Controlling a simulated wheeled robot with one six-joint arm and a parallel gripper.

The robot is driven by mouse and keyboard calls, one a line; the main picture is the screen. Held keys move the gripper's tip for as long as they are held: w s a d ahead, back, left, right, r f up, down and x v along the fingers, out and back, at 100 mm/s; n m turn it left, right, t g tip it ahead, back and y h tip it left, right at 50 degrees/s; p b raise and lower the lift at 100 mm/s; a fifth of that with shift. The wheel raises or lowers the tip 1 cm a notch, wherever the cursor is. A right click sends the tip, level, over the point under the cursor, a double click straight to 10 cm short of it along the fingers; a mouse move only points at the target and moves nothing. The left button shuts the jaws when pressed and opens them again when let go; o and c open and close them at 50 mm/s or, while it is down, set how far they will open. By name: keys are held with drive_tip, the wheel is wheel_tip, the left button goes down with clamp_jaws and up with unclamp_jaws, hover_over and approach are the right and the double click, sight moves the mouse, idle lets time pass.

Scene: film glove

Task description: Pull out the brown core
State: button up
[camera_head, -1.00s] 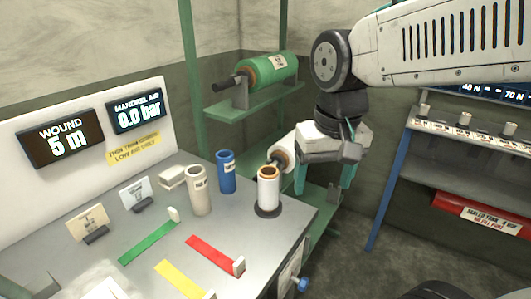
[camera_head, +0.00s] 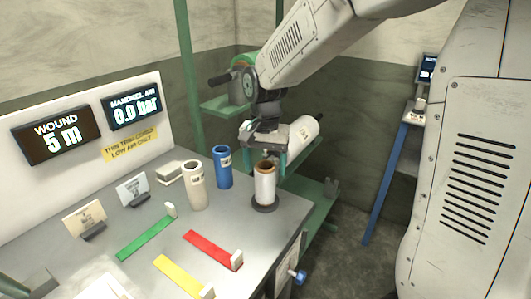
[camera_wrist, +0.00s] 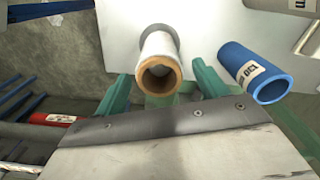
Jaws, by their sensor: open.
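The brown core (camera_head: 265,166) is a tube whose end shows at the top of a white film roll (camera_head: 264,186). The roll stands upright on a dark round base near the right edge of the grey table. In the wrist view the core (camera_wrist: 158,92) shows as a brown ring around a hollow middle, with the white film (camera_wrist: 159,45) around it. My gripper (camera_head: 264,164) is open and empty above the roll, pointing down. In the wrist view my gripper (camera_wrist: 160,76) has one green finger on each side of the core, apparently apart from it.
A blue tube (camera_head: 222,167) and a beige tube (camera_head: 194,186) stand left of the roll. Green (camera_head: 147,238), yellow (camera_head: 178,277) and red (camera_head: 209,248) strips lie in front. A white roll (camera_head: 302,133) rests on the rack behind. Displays (camera_head: 57,143) read 5 m and 0.0 bar.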

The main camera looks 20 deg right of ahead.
sight(265, 176)
drive_tip(key=shift+f, duration=2.1)
drive_tip(key=c, duration=1.1)
drive_tip(key=shift+o, duration=0.2)
drive_tip(key=shift+r, duration=0.5)
wheel_tip(265, 176, up, 12)
drive_tip(key=shift+f, duration=0.2)
idle(0.5)
drive_tip(key=shift+r, duration=1.5)
